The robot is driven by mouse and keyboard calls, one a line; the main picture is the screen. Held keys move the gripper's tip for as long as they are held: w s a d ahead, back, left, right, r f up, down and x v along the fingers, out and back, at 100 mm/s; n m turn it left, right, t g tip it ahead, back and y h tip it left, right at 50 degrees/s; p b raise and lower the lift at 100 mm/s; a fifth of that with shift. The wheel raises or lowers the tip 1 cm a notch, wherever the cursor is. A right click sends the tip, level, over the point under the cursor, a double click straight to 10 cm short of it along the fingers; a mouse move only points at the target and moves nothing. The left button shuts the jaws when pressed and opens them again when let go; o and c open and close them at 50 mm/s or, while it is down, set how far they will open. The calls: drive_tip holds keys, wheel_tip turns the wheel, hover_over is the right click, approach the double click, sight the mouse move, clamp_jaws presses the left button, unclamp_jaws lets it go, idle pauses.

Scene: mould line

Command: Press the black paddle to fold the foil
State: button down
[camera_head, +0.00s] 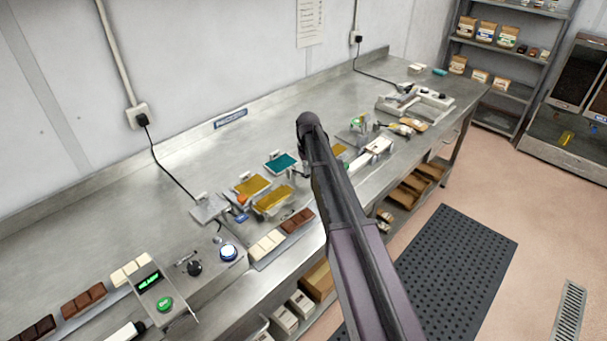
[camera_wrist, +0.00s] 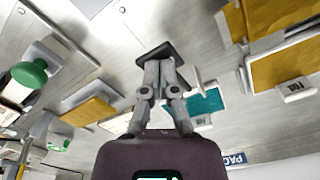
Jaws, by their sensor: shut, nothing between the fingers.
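My gripper (camera_wrist: 163,66) is shut, with nothing held between its fingers, in the middle of the wrist view. A dark flat piece (camera_wrist: 145,58), which looks like the black paddle, shows right at the fingertips; I cannot tell whether they touch it. A gold foil sheet (camera_wrist: 88,112) lies to the left of the fingers, and it shows partly behind my arm in the head view (camera_head: 339,150). A teal foil stack (camera_wrist: 205,103) lies to the right of the fingers, also in the head view (camera_head: 284,161). In the head view my arm hides the gripper and the paddle.
More gold foil stacks (camera_head: 272,199) lie on the steel bench (camera_head: 110,205). A green knob (camera_wrist: 28,73) stands left of my fingers. Chocolate bars (camera_head: 297,220) and a control box (camera_head: 150,282) are at the bench front. A machine (camera_head: 425,100) stands farther back.

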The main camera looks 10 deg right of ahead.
sight(307, 177)
drive_tip(key=shift+f+b, duration=0.6)
drive_tip(key=shift+f, duration=0.1)
drive_tip(key=shift+f+b, duration=1.4)
drive_tip(key=shift+r, duration=0.2)
drive_tip(key=shift+r+p, duration=4.9)
drive_tip(key=shift+p, duration=0.2)
drive_tip(key=s+f+m+b, duration=0.1)
drive_tip(key=s+f+b, duration=0.1)
drive_tip(key=s, duration=2.7)
drive_tip(key=c, duration=1.4)
unclamp_jaws()
